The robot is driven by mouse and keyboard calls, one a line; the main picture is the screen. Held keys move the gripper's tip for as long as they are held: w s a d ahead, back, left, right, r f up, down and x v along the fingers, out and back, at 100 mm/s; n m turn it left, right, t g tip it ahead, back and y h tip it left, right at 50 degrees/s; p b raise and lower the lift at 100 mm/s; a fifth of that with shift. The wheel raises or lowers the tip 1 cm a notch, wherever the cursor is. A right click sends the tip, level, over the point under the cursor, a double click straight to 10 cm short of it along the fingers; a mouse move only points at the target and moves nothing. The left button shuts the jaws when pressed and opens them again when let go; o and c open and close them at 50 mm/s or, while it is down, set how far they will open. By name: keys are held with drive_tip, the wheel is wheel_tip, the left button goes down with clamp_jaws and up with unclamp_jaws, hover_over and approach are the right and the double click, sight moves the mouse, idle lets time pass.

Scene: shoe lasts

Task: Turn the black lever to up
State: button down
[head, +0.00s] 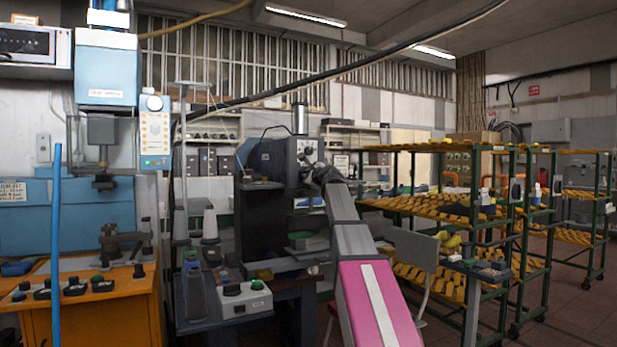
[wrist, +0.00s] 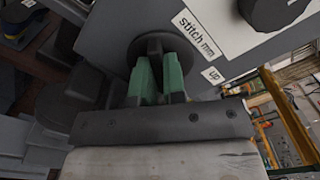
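The black lever (wrist: 154,44) is a ridge on a round dark disc on the grey face of a machine, seen in the wrist view. A white label reading "up" (wrist: 213,75) is right of and below the disc. My gripper (wrist: 157,70) has its two green fingers close together, one on each side of the lever's ridge, with no clear gap. The fingers hide the lower part of the lever. In the head view my arm reaches up to the dark machine (head: 276,160); the lever and fingers are too small to make out there.
A "stitch mm" label (wrist: 196,33) and a dark round knob (wrist: 272,12) are on the same machine face. In the head view, green racks (head: 449,148) with yellow slatted shelves stand right of my arm. A blue machine on an orange cabinet (head: 110,312) stands at left.

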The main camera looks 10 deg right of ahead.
drive_tip(key=shift+n, duration=0.4)
drive_tip(key=n, duration=0.3)
drive_tip(key=shift+f, duration=0.1)
drive_tip(key=n, duration=0.3)
drive_tip(key=shift+n, duration=0.3)
drive_tip(key=n, duration=0.6)
drive_tip(key=shift+f+n, duration=0.15)
drive_tip(key=shift+n, duration=0.15)
drive_tip(key=c, duration=1.2)
unclamp_jaws()
